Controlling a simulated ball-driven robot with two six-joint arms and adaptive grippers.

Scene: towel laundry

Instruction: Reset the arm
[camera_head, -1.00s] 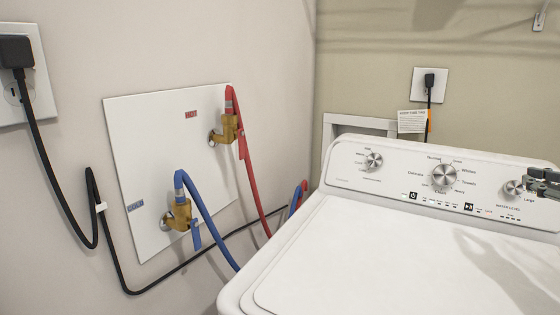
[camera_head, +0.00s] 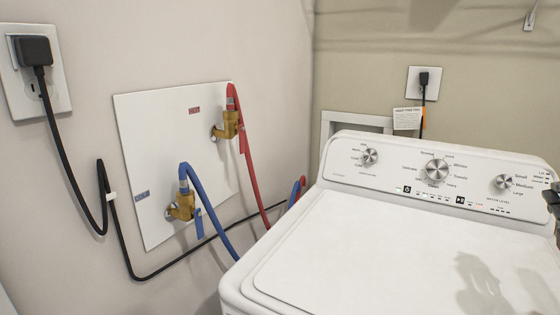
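A small dark part of my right gripper (camera_head: 553,198) shows at the right edge, in front of the right end of the washer's control panel. Most of it is cut off by the frame, so its opening cannot be made out. My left gripper is not in view. The white washing machine (camera_head: 350,253) has its lid closed, with knobs on its panel (camera_head: 435,172). A shadow of my arm falls on the right part of the lid.
A white wall plate (camera_head: 150,165) at the left carries two brass valves with a red hose (camera_head: 252,170) and a blue hose (camera_head: 212,213). A black cord (camera_head: 150,275) hangs from the left outlet (camera_head: 60,80). Another outlet (camera_head: 413,92) is on the back wall.

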